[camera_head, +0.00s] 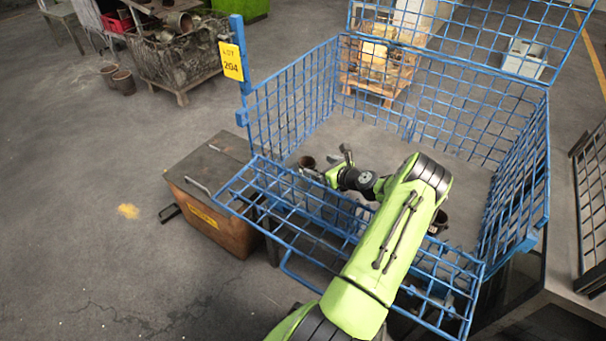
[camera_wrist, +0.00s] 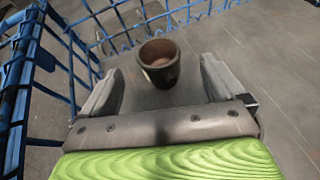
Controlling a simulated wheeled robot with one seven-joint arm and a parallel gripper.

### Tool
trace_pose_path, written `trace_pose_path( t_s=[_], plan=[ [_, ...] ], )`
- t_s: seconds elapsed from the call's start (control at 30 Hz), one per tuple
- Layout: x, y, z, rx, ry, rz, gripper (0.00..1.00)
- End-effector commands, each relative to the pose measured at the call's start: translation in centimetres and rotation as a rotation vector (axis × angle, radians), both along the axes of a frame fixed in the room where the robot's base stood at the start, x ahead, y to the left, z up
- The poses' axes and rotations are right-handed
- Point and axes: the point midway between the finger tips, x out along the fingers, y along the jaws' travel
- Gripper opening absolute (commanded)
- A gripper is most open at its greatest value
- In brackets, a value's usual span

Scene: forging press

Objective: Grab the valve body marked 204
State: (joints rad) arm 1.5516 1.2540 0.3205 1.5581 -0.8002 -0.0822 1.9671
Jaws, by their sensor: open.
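A yellow sign reading "LOT 204" (camera_head: 231,61) hangs on a post at the left corner of a blue wire cage (camera_head: 290,95). A brown, cup-shaped valve body (camera_head: 307,162) stands upright inside the cage near its left side. In the wrist view the valve body (camera_wrist: 160,66) shows its open round top, ahead of my gripper and roughly centred between the fingers. My gripper (camera_head: 326,164) is open and empty, inside the cage close to this part. No marking on the part itself is readable. Another dark reddish part (camera_head: 438,222) is partly hidden behind my arm.
The cage's wire walls rise close to the left of my gripper, and its lowered front panel (camera_head: 250,200) lies under my arm. The cage floor beyond is mostly bare. A brown box (camera_head: 212,195) stands outside at the left. A wire bin of parts (camera_head: 180,60) stands farther back.

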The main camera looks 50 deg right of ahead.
Motion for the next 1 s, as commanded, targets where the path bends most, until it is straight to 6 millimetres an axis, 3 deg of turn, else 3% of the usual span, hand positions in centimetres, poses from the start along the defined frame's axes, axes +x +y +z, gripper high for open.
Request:
trace_pose_path(
  t_s=[0.47,0.7,0.77,1.0],
  plan=[
    [6.4,-1.1,-3.1,-0.003,0.000,0.003,0.96],
    [6.8,-1.3,-2.9,-0.001,0.000,0.000,0.96],
    [6.8,-1.3,-2.9,-0.001,0.000,0.000,0.90],
    [6.8,-1.3,-2.9,-0.001,0.000,0.000,0.53]
  ],
)
